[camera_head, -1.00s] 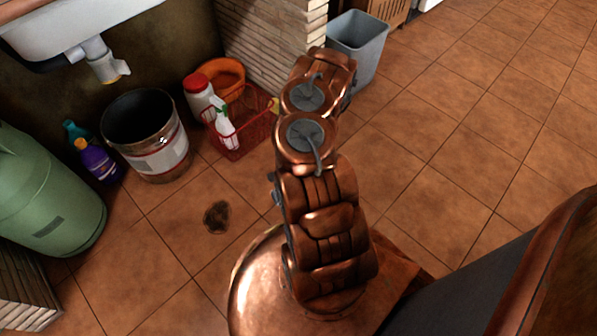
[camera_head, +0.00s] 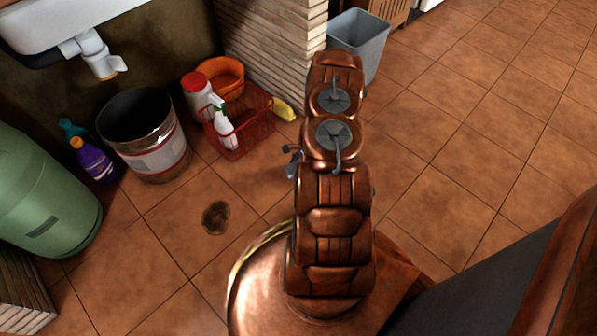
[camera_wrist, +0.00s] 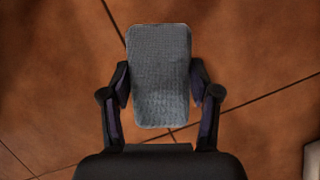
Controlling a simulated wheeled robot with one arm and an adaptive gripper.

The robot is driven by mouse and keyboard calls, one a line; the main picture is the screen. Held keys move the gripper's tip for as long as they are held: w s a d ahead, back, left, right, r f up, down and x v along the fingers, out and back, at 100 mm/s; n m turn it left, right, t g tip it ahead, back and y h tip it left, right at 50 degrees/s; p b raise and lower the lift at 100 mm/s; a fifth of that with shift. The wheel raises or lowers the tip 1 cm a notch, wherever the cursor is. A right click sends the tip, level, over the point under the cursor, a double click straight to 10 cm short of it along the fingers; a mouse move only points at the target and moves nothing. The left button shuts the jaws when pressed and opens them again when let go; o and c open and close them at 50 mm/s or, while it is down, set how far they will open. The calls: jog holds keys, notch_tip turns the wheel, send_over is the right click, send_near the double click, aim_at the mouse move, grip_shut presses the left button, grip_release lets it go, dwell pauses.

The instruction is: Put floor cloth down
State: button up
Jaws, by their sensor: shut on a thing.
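In the wrist view, a grey, textured floor cloth (camera_wrist: 159,62) with rounded corners sits between the two fingers of my gripper (camera_wrist: 160,88). The fingers press on its left and right sides, and tiled floor shows behind it. I cannot tell how high it is above the floor. In the head view my copper arm hides most of the gripper. Only a small dark and grey part of the gripper (camera_head: 291,160) shows left of the arm.
A dark brown stain (camera_head: 215,218) marks the tiles left of my arm. Behind are a metal bucket (camera_head: 150,140), a red basket (camera_head: 243,138) with bottles, a yellow object (camera_head: 283,108) and a grey bin (camera_head: 358,42). Floor at right is clear.

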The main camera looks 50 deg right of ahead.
jog(key=shift+w+d+f, duration=0.1)
jog(key=shift+d, duration=0.3)
notch_tip(320, 180, down, 4)
jog(key=shift+r+b, duration=0.2)
jog(key=shift+b, duration=1)
jog(key=shift+r, duration=0.1)
jog(key=o, duration=1.3)
